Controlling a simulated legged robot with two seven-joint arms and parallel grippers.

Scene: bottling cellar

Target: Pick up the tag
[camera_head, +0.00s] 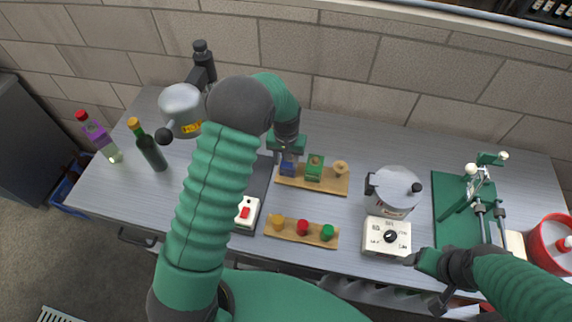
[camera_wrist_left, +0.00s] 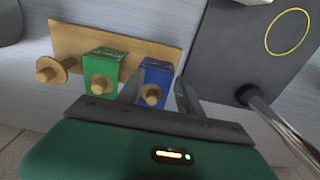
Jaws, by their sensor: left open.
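A wooden board (camera_head: 328,184) carries pegs in a row. A blue tag (camera_head: 287,169) is at its left end, a green tag (camera_head: 314,168) hangs beside it, and the other peg (camera_head: 340,167) is bare. My left gripper (camera_head: 287,153) points down at the blue tag. In the left wrist view the open fingers (camera_wrist_left: 160,77) stand on either side of the blue tag (camera_wrist_left: 157,72), with a wooden peg end at its lower part. Contact cannot be told. The green tag (camera_wrist_left: 101,71) is just outside the fingers. My right gripper (camera_head: 428,264) is at lower right, its jaws unclear.
A second board (camera_head: 290,236) with yellow, red and green knobs lies in front. A dark mat (camera_head: 259,185) is to the left. A metal pot (camera_head: 393,190), a white dial box (camera_head: 386,239) and a green-based machine (camera_head: 450,190) stand right. Bottles (camera_head: 151,153) stand far left.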

